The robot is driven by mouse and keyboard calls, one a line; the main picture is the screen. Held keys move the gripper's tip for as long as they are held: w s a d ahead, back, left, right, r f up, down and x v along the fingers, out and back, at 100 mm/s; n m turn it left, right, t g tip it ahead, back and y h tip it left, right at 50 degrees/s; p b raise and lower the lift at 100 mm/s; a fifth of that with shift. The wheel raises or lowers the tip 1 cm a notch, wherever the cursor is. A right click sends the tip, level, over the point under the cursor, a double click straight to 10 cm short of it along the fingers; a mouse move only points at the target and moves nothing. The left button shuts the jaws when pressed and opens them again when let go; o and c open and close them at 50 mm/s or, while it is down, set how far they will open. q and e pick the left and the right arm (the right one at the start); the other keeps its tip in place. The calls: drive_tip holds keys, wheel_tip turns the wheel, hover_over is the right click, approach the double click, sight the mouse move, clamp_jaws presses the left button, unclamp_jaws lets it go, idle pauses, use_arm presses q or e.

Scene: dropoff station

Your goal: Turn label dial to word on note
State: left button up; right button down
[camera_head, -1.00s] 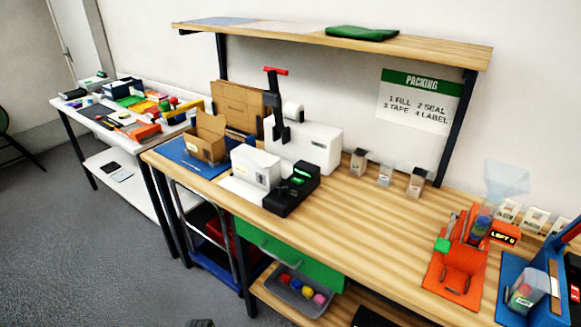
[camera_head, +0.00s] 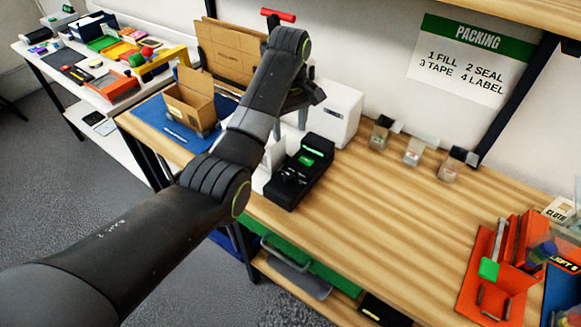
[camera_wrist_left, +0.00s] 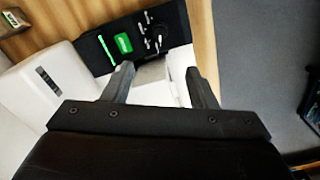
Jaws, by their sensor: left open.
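The black label unit (camera_head: 311,172) stands on the wooden bench and has a small lit green screen. It also shows at the top of the left wrist view (camera_wrist_left: 112,58), with a green panel (camera_wrist_left: 123,43) and a round dial (camera_wrist_left: 158,40) among white marks. The mark the dial points to is too small to read. My left gripper (camera_wrist_left: 160,72) is open and empty, its two fingers apart and pointing toward the unit. My right gripper is not in view. I cannot make out a note with a dial word.
A white machine (camera_head: 337,112) stands behind the unit. An open cardboard box (camera_head: 190,103) sits on a blue mat to the left. A PACKING sign (camera_head: 472,55) hangs on the wall. Small clear bins and an orange fixture (camera_head: 492,268) stand right; the bench between is clear.

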use_arm(q)
wheel_tip(320, 180, down, 2)
drive_tip(key=f+b, duration=0.1)
drive_tip(key=b, duration=0.1)
drive_tip(key=p, duration=0.2)
hover_over(289, 175)
wheel_tip(289, 175, down, 6)
drive_tip(key=shift+f, duration=0.25)
wheel_tip(289, 175, down, 6)
drive_tip(key=shift+r, duration=0.1)
drive_tip(key=shift+f, duration=0.75)
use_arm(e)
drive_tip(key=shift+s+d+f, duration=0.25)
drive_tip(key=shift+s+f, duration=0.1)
use_arm(q)
drive_tip(key=c, duration=1)
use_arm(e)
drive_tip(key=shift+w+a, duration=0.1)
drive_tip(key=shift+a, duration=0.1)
